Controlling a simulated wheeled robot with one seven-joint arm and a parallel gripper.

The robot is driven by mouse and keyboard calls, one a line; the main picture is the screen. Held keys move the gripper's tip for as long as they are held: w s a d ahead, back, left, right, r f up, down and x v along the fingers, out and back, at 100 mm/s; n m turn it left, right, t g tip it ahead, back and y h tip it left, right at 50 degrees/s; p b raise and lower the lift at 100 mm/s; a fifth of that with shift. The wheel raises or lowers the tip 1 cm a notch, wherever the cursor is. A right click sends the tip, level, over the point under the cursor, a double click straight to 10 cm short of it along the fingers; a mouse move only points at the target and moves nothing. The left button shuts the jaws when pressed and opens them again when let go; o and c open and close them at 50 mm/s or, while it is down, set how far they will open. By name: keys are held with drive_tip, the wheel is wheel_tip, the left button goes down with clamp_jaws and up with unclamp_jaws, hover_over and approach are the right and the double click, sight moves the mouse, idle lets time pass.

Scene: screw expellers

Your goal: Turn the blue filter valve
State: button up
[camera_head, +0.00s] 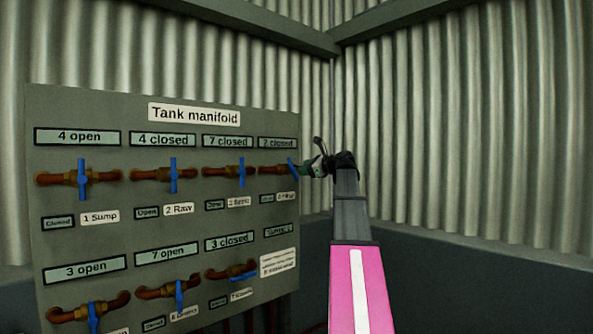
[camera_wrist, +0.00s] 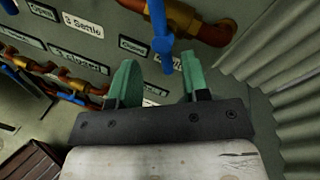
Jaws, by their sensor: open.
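The blue valve handle (camera_head: 293,168) at the right end of the panel's top row sits on a copper pipe, below a plate reading "2 closed". Its small name label (camera_head: 287,197) is too blurred to read surely. My gripper (camera_head: 315,166) is at the panel's right edge, just right of this handle. In the wrist view, my gripper (camera_wrist: 159,62) has its two green fingers apart with nothing between them. A blue handle (camera_wrist: 158,28) stands just beyond the fingertips, roughly in line with the gap. Contact cannot be told. The label behind it is partly hidden by the right finger.
The grey "Tank manifold" panel (camera_head: 140,225) carries several similar blue valves in two rows, such as the one at "1 Sump" (camera_head: 82,178). A corrugated wall (camera_head: 460,120) stands behind and right. A brown slatted object (camera_wrist: 30,160) is at the wrist view's lower left.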

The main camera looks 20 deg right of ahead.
drive_tip(key=shift+v, duration=1.95)
drive_tip(key=shift+s, duration=0.1)
drive_tip(key=s+d, duration=0.2)
drive_tip(key=s, duration=0.5)
drive_tip(key=shift+s+d, duration=0.15)
drive_tip(key=shift+d, duration=0.2)
drive_tip(key=shift+f, duration=0.1)
